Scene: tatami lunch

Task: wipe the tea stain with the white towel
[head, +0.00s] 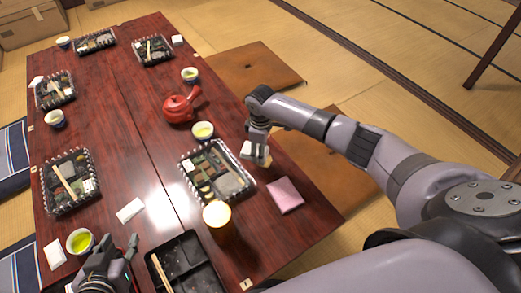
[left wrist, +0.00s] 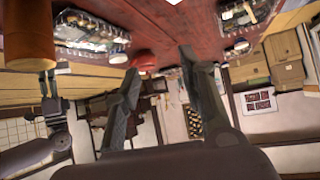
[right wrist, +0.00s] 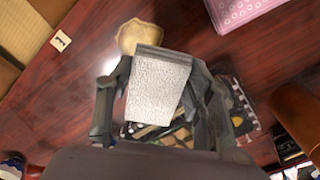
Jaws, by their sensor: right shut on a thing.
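My right gripper (head: 257,142) is low at the right edge of the dark red table, shut on the white towel (head: 249,152). In the right wrist view the towel (right wrist: 160,85) is a textured white block between the fingers. The tan tea stain (right wrist: 140,33) lies on the table just beyond the towel, partly hidden by it. Whether the towel touches the table I cannot tell. My left gripper (head: 110,250) is over the near left of the table. Its fingers (left wrist: 158,70) are apart and empty in the left wrist view.
A bento tray (head: 183,168), a cup of green tea (head: 203,131) and a pink cloth (head: 285,195) are near the right gripper. A red teapot (head: 180,106) stands farther back. An orange-brown cup (head: 217,217) and black tray (head: 158,255) are nearer.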

